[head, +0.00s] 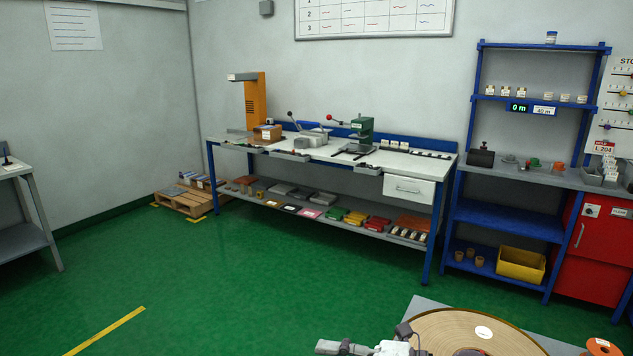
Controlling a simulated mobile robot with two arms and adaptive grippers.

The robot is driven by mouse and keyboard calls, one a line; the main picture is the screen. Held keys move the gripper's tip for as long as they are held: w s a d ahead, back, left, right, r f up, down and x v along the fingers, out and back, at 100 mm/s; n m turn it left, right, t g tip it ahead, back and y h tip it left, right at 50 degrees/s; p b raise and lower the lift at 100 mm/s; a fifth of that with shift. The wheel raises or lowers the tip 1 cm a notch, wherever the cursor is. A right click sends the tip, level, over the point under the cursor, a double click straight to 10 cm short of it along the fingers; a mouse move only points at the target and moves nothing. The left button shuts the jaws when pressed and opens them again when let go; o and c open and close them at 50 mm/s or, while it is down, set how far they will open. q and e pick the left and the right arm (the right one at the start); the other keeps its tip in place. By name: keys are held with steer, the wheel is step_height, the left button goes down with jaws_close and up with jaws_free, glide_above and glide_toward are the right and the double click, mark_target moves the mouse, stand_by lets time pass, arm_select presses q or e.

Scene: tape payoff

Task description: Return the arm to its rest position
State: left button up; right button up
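Part of one of my arms, grey and white with a dark piece, shows at the bottom edge, right of the middle. It is cut off by the frame, and I cannot tell which arm it is. No gripper fingertips can be made out. Right beside the arm lies a large flat tan roll of tape (450,325) with a white oval label (483,332). The roll sits on a grey surface (430,303), and its lower part is out of frame. I cannot tell whether the arm touches the roll.
A long workbench (420,162) with tools and a lower shelf stands at the back wall. A blue rack (507,218) with a "0 m" display (518,107) and a red cabinet (592,250) stand at the right. A pallet (190,202) lies left. The green floor (230,290) is open.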

steer(key=w+d+r+m+t+h, duration=0.2)
steer(key=d+r+m+t+h, duration=0.3)
steer(key=m+t, duration=0.95)
steer(key=s+d+f+m+g+h, duration=0.3)
steer(key=d+f+m+g+h, duration=0.1)
steer(key=d+f+m+h, duration=0.75)
steer(key=s+d+f+m+g, duration=0.1)
steer(key=s+f+m+g, duration=0.1)
steer(key=s+f+g, duration=0.7)
steer(key=s+f+m+g, duration=0.1)
steer(key=s+f+g, duration=0.3)
steer(key=s, duration=1)
step_height(320, 180, down, 26)
steer(key=s+d+f+g, duration=0.1)
steer(key=s+d+f, duration=0.2)
steer(key=s+f, duration=1.4)
steer(key=shift+s+d+f, duration=0.15)
steer(key=shift+s+f, duration=0.1)
steer(key=shift+f, duration=0.15)
